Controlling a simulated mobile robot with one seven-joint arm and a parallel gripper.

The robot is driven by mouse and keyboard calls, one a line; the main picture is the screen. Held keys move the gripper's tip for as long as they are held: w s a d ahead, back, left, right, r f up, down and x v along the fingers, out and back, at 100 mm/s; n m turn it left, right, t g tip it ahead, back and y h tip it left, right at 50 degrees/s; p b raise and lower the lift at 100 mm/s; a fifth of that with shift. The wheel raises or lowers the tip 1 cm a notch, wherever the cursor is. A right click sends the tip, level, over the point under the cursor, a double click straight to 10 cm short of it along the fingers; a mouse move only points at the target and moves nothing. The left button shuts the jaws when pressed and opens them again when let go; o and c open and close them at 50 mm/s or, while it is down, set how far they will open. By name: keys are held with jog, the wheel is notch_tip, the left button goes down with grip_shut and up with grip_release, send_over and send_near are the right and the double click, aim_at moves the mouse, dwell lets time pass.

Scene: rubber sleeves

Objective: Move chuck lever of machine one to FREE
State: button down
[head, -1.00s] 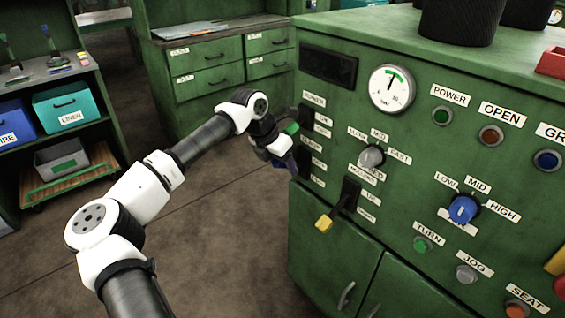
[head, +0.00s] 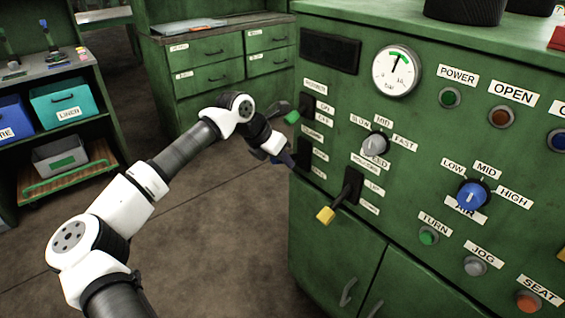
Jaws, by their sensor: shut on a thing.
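The green machine panel (head: 410,150) carries three levers in dark slots at its left edge. The top lever has a green grip (head: 291,117) and sticks out from its slot (head: 307,104). The lowest lever has a yellow grip (head: 325,215) and points out and down. Between them is a middle slot (head: 304,153). My gripper (head: 284,157) is at this middle slot, shut on the middle lever, whose grip is mostly hidden by the fingers. The small labels beside the levers are too blurred to read, so I cannot tell which says FREE.
The green-gripped lever is close above my gripper and the yellow one below right. Knobs (head: 473,194), buttons and a gauge (head: 396,70) fill the panel to the right. A shelf with bins (head: 62,100) stands at left. The floor (head: 215,230) between is clear.

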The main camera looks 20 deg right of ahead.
notch_tip(320, 180, down, 7)
jog(key=t+h+b, duration=0.3)
jog(key=h+b, duration=0.6)
jog(key=b, duration=0.9)
jog(key=shift+w+d+f+h+b, duration=0.15)
jog(key=shift+d+h+b, duration=0.05)
jog(key=shift+h+b, duration=0.1)
jog(key=c, duration=1.1)
grip_release()
jog(key=shift+d, duration=0.1)
jog(key=shift+o, duration=0.2)
jog(key=p+v, duration=0.1)
jog(key=v, duration=1.3)
